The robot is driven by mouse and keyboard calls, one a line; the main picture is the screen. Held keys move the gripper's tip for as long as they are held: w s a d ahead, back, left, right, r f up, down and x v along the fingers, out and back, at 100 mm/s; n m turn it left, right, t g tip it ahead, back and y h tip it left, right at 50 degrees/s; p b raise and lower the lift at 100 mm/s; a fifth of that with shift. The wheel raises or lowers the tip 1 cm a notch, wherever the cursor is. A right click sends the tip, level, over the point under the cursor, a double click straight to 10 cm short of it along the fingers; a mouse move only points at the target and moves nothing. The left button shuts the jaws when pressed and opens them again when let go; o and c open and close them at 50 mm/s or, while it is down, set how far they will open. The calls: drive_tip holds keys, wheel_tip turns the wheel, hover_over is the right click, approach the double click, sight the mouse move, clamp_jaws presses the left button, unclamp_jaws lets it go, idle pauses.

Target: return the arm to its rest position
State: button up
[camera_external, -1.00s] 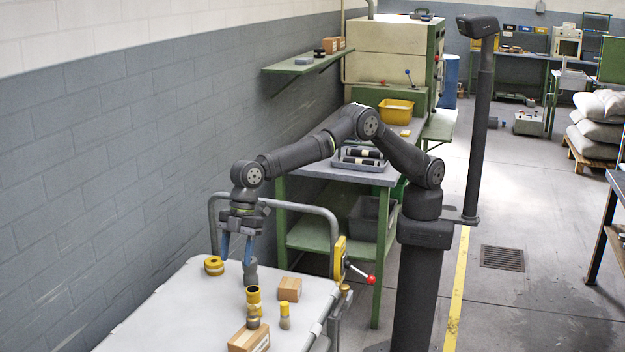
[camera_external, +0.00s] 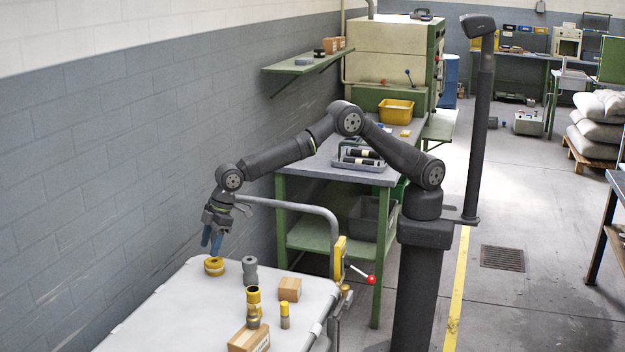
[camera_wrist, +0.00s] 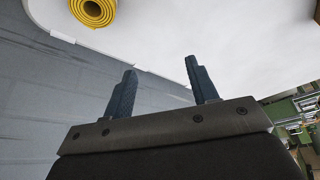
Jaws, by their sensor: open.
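My gripper (camera_external: 212,243) is over the far left edge of the white cart top, just above and behind a yellow ring-shaped part (camera_external: 214,267). In the wrist view its two blue fingers (camera_wrist: 160,85) are spread apart with nothing between them. The yellow ring also shows at the top left of the wrist view (camera_wrist: 92,10), apart from the fingers. My arm reaches left from its column, its elbow raised over the green bench.
The white cart top (camera_external: 190,310) carries a grey fitting (camera_external: 249,270), a yellow-topped fitting (camera_external: 253,305), a small yellow-capped part (camera_external: 285,316) and two cardboard boxes (camera_external: 289,289). A cart rail (camera_external: 300,208) runs behind. The grey wall (camera_external: 120,180) is close on the left.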

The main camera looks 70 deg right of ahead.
drive_tip(key=a+f+m, duration=0.1)
drive_tip(key=a+f, duration=0.3)
drive_tip(key=f, duration=0.1)
drive_tip(key=shift+s+a+f, duration=0.15)
drive_tip(key=shift+s+a, duration=0.1)
drive_tip(key=shift+a, duration=0.1)
